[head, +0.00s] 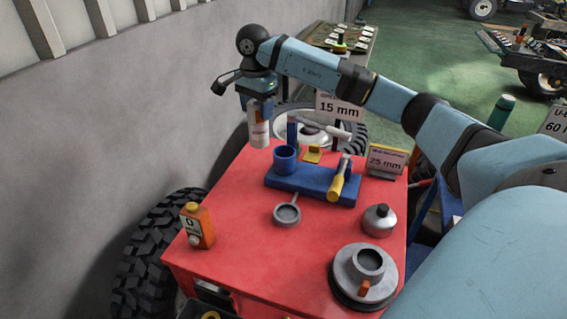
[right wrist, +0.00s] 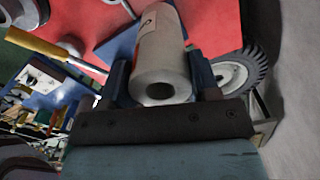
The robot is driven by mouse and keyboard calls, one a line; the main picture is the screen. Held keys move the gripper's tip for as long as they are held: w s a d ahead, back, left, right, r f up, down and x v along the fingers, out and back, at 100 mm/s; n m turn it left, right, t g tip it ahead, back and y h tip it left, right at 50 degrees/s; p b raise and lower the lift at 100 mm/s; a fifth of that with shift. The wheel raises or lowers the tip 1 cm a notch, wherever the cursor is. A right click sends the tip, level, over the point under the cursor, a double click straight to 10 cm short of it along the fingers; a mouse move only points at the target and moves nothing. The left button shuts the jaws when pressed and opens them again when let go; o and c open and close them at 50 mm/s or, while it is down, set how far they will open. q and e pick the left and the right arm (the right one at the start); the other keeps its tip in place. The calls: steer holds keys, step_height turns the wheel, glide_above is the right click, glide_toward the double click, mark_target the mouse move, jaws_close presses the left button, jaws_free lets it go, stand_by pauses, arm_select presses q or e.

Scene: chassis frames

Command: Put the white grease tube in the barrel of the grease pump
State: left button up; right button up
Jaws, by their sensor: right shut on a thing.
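The white grease tube (head: 259,131) is upright in my right gripper (head: 259,108), which is shut on it. It hangs up and left of the grease pump's blue barrel (head: 285,161), apart from it, near the far left table edge. The barrel is a round open cup on the blue pump base (head: 312,184), which has a yellow-handled lever (head: 338,186). In the right wrist view the tube (right wrist: 163,62) sits between both fingers, its near end showing a dark round hole. The barrel is not clear there. My left gripper is not in view.
The red table (head: 245,240) also bears an orange bottle (head: 197,226), a grey round cup with a handle (head: 287,214), a metal can (head: 379,220) and a grey flanged part (head: 364,274). A "25 mm" sign (head: 386,160) stands right of the pump. A grey wall is left.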

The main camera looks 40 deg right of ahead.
steer(key=w+d+r+m+b, duration=0.15)
steer(key=d+r+m, duration=0.25)
steer(key=d+m, duration=0.5)
step_height(320, 180, down, 20)
steer(key=d+b, duration=0.1)
steer(key=b, duration=0.1)
steer(key=shift+s+d+r+n, duration=0.2)
steer(key=shift+d+r+n, duration=0.05)
steer(key=shift+d+n, duration=0.15)
steer(key=shift+a, duration=0.1)
steer(key=shift+f, duration=0.1)
steer(key=o, duration=1.3)
